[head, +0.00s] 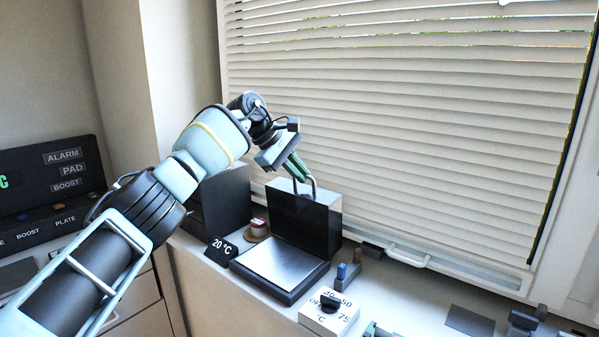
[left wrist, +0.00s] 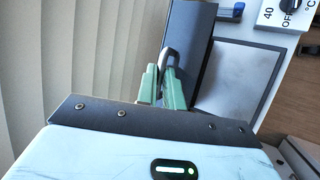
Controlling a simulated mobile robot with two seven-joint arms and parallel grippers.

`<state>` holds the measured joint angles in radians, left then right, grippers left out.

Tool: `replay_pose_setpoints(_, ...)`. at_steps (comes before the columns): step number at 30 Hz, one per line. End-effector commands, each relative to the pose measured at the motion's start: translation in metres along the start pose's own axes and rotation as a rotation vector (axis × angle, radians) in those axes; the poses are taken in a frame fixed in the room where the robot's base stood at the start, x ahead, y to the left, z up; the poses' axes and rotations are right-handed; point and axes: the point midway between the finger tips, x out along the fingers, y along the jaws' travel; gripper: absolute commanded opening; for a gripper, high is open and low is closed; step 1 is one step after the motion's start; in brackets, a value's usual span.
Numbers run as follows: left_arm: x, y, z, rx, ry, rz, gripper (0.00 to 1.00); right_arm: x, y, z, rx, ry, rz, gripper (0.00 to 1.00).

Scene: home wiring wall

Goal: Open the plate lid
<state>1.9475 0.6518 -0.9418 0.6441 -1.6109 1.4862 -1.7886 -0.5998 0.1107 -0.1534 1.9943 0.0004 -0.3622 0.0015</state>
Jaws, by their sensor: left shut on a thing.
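The hot plate has a bright metal top (head: 272,265) in a dark base, and its dark lid (head: 318,226) stands about upright at the back edge of the base. My left gripper (head: 306,188) is at the lid's top edge, shut on the lid's handle. In the left wrist view the green fingers of my left gripper (left wrist: 163,88) are at the grey looped handle (left wrist: 171,57) on the lid (left wrist: 190,32). The plate's metal top (left wrist: 232,76) lies bare beside the lid there.
A white dial box (head: 328,314) and a small block with blue and brown pegs (head: 347,272) are to the right. Window blinds (head: 410,130) rise close behind the lid. A labelled panel (head: 50,190) is at the left.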

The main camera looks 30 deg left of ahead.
Motion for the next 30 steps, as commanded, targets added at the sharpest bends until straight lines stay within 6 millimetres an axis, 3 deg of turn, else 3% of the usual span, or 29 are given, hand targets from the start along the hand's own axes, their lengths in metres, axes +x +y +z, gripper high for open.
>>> replay_pose_setpoints(13,-0.002,0.003,0.001,-0.001,0.001,0.014,0.0,-0.003,-0.001,0.008,0.003,-0.016,-0.002,0.36)
replay_pose_setpoints(14,-0.003,0.004,0.001,-0.001,0.001,0.015,0.11,-0.003,-0.001,0.008,0.003,-0.016,-0.001,0.36)
replay_pose_setpoints(18,-0.002,0.003,0.001,0.0,0.001,0.012,0.3,-0.002,-0.001,0.007,0.002,-0.014,-0.001,0.36)
replay_pose_setpoints(30,-0.009,0.002,0.0,0.0,0.001,0.008,0.31,0.0,0.0,-0.002,0.0,0.004,0.0,0.36)
